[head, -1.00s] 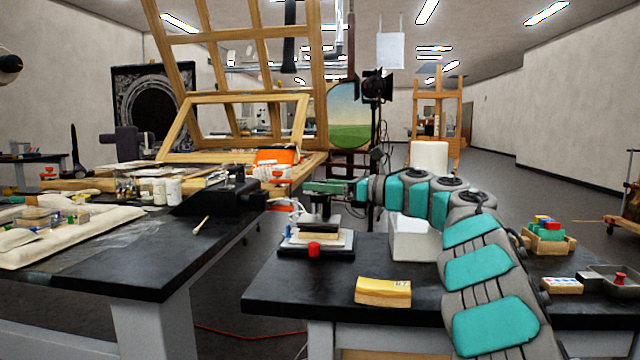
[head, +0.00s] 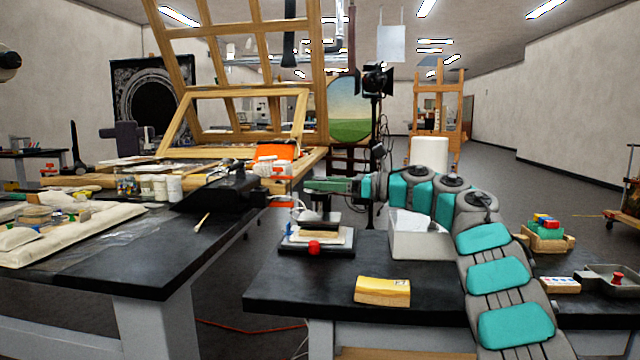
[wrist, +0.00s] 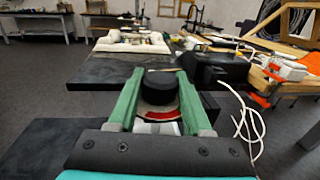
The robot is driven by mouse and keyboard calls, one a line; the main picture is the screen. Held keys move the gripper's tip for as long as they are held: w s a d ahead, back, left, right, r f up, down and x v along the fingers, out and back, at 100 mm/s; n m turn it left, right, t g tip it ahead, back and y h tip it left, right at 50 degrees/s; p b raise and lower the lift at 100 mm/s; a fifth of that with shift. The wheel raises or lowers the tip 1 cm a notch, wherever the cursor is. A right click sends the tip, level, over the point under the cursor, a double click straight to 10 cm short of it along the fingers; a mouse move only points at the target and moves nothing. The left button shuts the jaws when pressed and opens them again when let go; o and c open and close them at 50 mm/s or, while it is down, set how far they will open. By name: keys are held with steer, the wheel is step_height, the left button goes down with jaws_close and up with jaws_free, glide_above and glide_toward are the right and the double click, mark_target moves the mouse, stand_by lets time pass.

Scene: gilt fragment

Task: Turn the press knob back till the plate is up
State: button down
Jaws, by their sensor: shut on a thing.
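My gripper (head: 318,186), with green fingers, is over the press. In the wrist view my gripper (wrist: 160,82) is shut on the round black press knob (wrist: 161,88), one finger on each side. A red and white disc (wrist: 158,112) shows under the knob. The gripper hides part of the press, and I cannot tell the plate's exact height.
A yellow block (head: 382,291) lies on the near table in front of the press. A white cable (wrist: 245,128) hangs close by. The other dark table (head: 130,262) is at left, across a gap.

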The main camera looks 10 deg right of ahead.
steer(key=shift+c, duration=1.7)
jaws_free()
steer(key=b+v, duration=0.1)
steer(key=v, duration=0.7)
steer(key=shift+b, duration=0.35)
steer(key=shift+a, duration=0.1)
